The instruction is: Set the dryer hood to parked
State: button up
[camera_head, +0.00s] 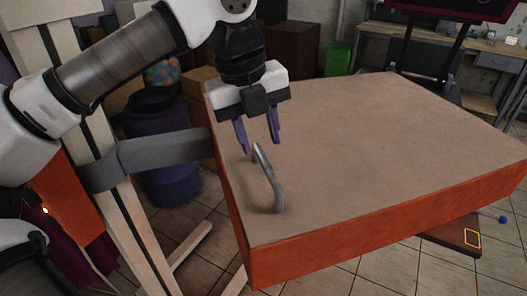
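The dryer hood (390,140) is a large flat box with a tan top and orange sides. A grey bracket (160,157) joins its left side to a pale upright post (125,215). A curved grey metal handle (271,187) stands on the hood's top near the left front corner. My gripper (259,143) points down over the handle's far end, with its two purple fingers spread apart. The handle's far end shows just below and between the fingertips; whether they touch it I cannot tell. The gripper holds nothing that I can see.
A dark blue barrel (168,185) stands behind the post at the left. A workbench (480,55) and a dark-framed screen or panel (470,8) are at the back right. A dark red-brown board (452,238) shows below the hood's right front edge. Tiled floor is open in front.

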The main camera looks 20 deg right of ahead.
aim_at(266, 164)
jog(key=shift+d+f+p, duration=0.15)
jog(key=shift+d+f, duration=0.1)
jog(key=shift+f, duration=1)
jog(key=shift+d+f+p, duration=0.15)
jog(key=shift+d+f, duration=0.1)
jog(key=shift+f, duration=0.95)
grip_shut()
